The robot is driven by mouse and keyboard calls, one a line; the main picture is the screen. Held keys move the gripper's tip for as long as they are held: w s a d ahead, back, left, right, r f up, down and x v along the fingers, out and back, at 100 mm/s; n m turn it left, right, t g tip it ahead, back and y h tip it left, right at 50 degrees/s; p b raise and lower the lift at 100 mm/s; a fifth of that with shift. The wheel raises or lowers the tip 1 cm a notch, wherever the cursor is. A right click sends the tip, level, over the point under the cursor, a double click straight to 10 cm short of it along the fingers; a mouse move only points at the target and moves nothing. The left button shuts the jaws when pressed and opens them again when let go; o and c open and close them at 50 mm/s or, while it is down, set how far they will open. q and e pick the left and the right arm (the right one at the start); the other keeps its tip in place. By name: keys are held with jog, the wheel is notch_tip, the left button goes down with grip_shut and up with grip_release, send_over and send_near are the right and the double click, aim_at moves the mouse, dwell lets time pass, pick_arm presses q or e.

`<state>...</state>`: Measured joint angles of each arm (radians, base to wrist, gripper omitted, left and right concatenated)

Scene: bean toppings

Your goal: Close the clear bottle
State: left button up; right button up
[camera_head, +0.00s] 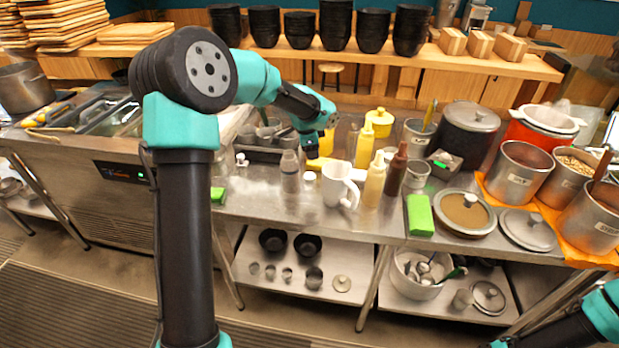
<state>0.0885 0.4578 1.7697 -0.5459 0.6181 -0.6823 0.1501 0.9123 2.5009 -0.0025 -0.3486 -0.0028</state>
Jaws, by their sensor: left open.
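A clear bottle (290,174) stands upright on the steel counter (262,205), left of a white pitcher (338,186). Its top looks narrow and pale, and I cannot tell whether a cap is on it. A small white piece (310,176) that looks like a cap lies on the counter just right of the bottle. My left gripper (311,150) is open and points down, above and slightly right of the clear bottle. The fingers are small and dark, and nothing shows held between them. Part of my right arm shows at the lower right, but its gripper is outside the picture.
Yellow (364,146), cream (374,182) and brown (396,170) bottles stand right of the pitcher. A green block (419,215) and a covered pan (464,214) are farther right. A small white object (241,159) lies left of the bottle. The counter's front strip is mostly clear.

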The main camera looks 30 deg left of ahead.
pick_arm(q)
jog(key=shift+w+a+r+m+g+y, duration=0.1)
jog(key=shift+w+r+m+g+y, duration=0.25)
jog(key=shift+w+m+g, duration=0.45)
jog(key=shift+w+a+r+m+g+y, duration=0.1)
jog(key=shift+w+r+m+g, duration=0.4)
jog(key=shift+m, duration=0.5)
jog(key=shift+w+a+r+m+g+y, duration=0.1)
jog(key=shift+w+r+m+g+y, duration=0.15)
jog(key=shift+w+r+m+g, duration=0.45)
jog(key=shift+s+f, duration=0.1)
jog(key=shift+f, duration=0.3)
send_over(310, 176)
jog(key=f, duration=1.2)
jog(key=shift+d, duration=0.25)
jog(key=shift+a+f, duration=0.2)
jog(key=shift+f, duration=2.4)
jog(key=shift+c, duration=0.3)
